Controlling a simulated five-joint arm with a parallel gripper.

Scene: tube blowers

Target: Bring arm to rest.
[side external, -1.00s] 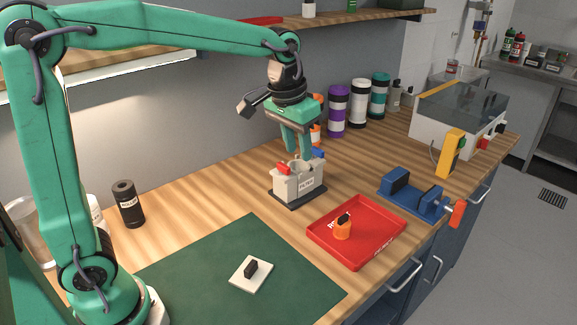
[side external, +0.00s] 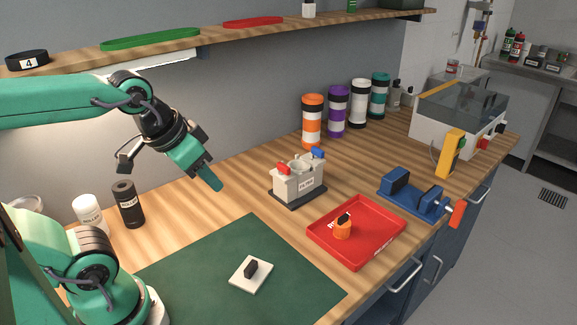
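My green arm is folded back at the left, with its wrist raised above the bench. My gripper (side external: 211,181) points down and to the right in free air, left of the grey filter block (side external: 300,184). Its fingers overlap from this angle, so I cannot tell whether they are open or shut. I see nothing held beyond the fingertips. The filter block has a red part and a blue part on top and stands apart from my gripper.
A red tray (side external: 374,250) holds an orange piece (side external: 342,230). A green mat (side external: 190,275) carries a white plate (side external: 243,281) with a black block. A blue vise (side external: 415,200), dark bottle (side external: 127,204) and several banded canisters (side external: 313,122) stand around. A wooden shelf (side external: 225,45) runs above.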

